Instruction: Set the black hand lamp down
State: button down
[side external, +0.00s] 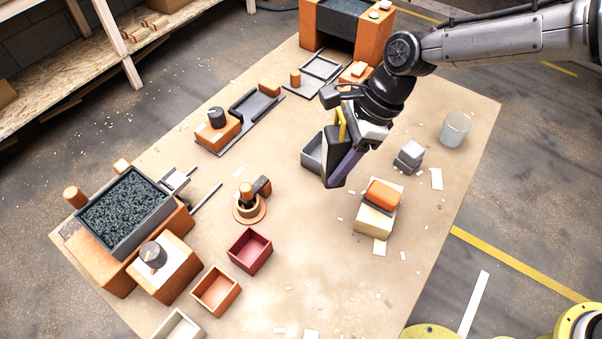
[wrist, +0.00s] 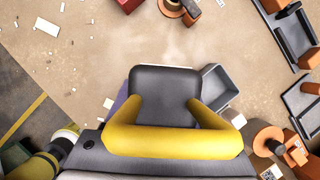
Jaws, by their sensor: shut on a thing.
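The black hand lamp (side external: 333,152) has a dark boxy body and a yellow handle. My gripper (side external: 350,150) is shut on it and holds it, tilted, over the middle of the table (side external: 300,240); it seems clear of the top, though the gap is hard to judge. In the wrist view the lamp's dark body (wrist: 165,82) and yellow handle (wrist: 170,140) fill the lower middle. A purple strip shows beside the lamp in both views. The fingertips are mostly hidden by the lamp.
A grey open bin (side external: 311,154) sits just behind the lamp. An orange-topped block stack (side external: 376,212), grey blocks (side external: 409,155) and a clear cup (side external: 455,130) stand to the right. A round orange fixture (side external: 248,205) and a red box (side external: 250,250) stand left. Bare table lies between.

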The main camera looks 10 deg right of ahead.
jog(key=w+a+f, duration=0.1)
jog(key=f, duration=0.1)
jog(key=w+a+f, duration=0.3)
jog(key=w+f, duration=0.1)
jog(key=shift+a+f, duration=0.15)
jog(key=shift+a, duration=0.2)
jog(key=shift+w+a+f, duration=0.1)
jog(key=shift+w+f, duration=0.05)
jog(key=shift+f, duration=0.75)
jog(key=shift+w+a+f, duration=0.1)
jog(key=shift+f, duration=0.8)
jog(key=shift+f, duration=0.1)
jog(key=shift+c, duration=1.2)
grip_release()
jog(key=shift+f, duration=0.1)
jog(key=v, duration=1.2)
jog(key=shift+r, duration=0.25)
